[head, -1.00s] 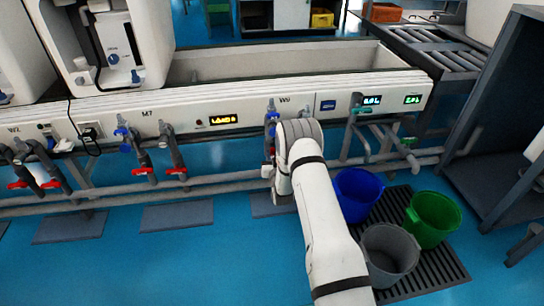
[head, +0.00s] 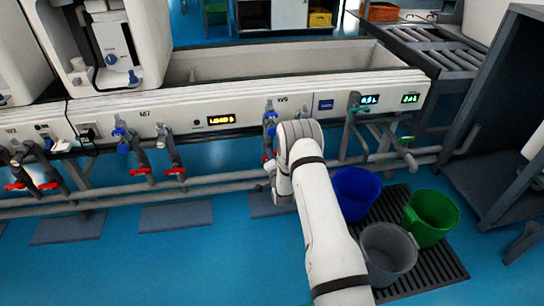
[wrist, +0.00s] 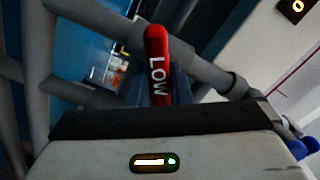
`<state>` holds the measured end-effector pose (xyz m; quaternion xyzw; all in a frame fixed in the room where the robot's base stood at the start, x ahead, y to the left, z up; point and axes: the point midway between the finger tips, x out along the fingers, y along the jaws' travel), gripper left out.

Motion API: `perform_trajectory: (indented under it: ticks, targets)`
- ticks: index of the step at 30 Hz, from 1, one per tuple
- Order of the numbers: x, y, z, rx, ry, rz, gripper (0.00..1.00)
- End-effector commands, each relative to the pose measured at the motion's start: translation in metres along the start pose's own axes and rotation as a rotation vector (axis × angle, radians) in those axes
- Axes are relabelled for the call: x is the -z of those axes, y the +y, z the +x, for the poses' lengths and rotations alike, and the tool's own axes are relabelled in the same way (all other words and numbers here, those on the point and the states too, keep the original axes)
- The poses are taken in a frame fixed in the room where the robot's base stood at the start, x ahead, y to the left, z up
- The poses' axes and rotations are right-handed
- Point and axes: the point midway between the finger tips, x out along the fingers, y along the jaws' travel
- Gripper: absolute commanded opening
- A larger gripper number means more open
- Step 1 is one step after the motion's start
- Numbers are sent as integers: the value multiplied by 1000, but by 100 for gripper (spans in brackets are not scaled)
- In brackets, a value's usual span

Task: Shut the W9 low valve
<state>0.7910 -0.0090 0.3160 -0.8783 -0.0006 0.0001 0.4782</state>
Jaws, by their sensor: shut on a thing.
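The W9 low valve's red handle (wrist: 157,55), marked LOW, stands in the upper middle of the wrist view. My gripper (wrist: 159,92) is shut on its lower part; the red tip sticks out beyond the fingers. In the head view the W9 label (head: 282,99) is on the white panel, with a blue-handled valve (head: 270,117) below it. My arm covers most of the pipework under W9, so the low valve and my fingertips are hidden there.
Grey pipes (wrist: 205,65) run close around the handle. At M7, red handles (head: 141,171) hang left of my arm. A blue bucket (head: 356,193), a grey bucket (head: 388,252) and a green bucket (head: 431,217) stand on a grate to the right. The blue floor at left is mostly clear.

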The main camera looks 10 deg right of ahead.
Motion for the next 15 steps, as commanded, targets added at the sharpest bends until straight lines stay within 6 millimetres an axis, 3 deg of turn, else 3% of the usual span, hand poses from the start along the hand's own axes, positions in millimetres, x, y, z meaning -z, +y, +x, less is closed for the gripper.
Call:
perform_trajectory:
  ticks: [15]
  targets:
    - [-1,6,-1,-3,0,429,0]
